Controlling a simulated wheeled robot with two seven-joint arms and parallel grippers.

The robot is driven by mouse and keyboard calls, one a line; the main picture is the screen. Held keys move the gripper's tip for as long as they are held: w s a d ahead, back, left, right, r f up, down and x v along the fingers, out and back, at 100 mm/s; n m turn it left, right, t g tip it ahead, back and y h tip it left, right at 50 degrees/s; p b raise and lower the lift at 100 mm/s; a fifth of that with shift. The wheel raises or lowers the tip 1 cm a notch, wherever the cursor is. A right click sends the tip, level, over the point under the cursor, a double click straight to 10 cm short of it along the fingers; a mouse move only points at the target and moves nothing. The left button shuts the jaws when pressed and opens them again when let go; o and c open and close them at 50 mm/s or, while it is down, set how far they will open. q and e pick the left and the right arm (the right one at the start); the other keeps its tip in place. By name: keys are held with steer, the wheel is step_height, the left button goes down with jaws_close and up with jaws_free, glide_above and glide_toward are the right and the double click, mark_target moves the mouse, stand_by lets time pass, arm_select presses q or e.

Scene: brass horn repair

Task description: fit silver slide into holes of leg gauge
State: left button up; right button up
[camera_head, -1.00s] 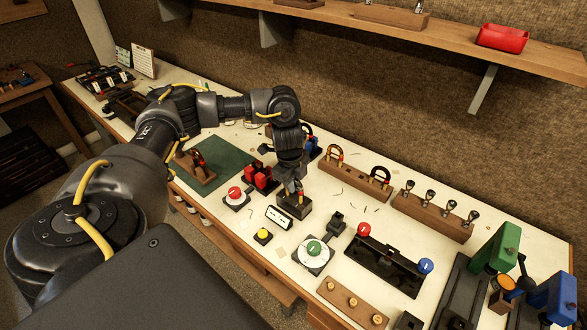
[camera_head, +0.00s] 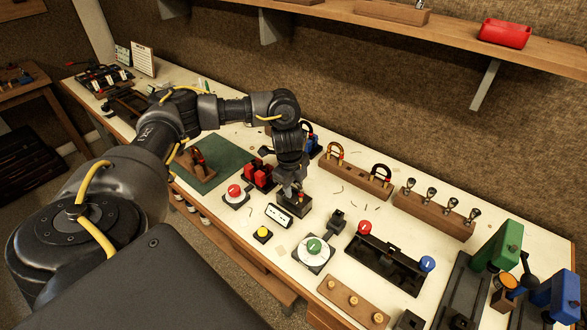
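My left gripper (camera_head: 291,190) points down just above a small black block (camera_head: 294,206), which looks like the leg gauge. The gauge sits on the white bench behind a small white display. A small pale, shiny bit shows at the fingertips. It may be the silver slide, but it is too small and too covered to be sure. I cannot tell whether the fingers are shut on it, or whether anything has entered the gauge's holes. The holes are hidden by the gripper. My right gripper is not in view.
A wooden rack (camera_head: 352,178) with two U-shaped slides stands right of the gripper. A red-button box (camera_head: 235,193), a yellow button (camera_head: 263,233) and a green-knob dial (camera_head: 314,247) are close by. A wooden block with several silver mouthpieces (camera_head: 432,215) stands further right.

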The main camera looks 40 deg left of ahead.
arm_select(q)
step_height(320, 180, up, 11)
steer(key=s+p, duration=0.1)
steer(key=shift+s, duration=0.2)
stand_by(0.4)
steer(key=shift+s+f, duration=0.1)
steer(key=shift+f, duration=0.1)
stand_by(0.5)
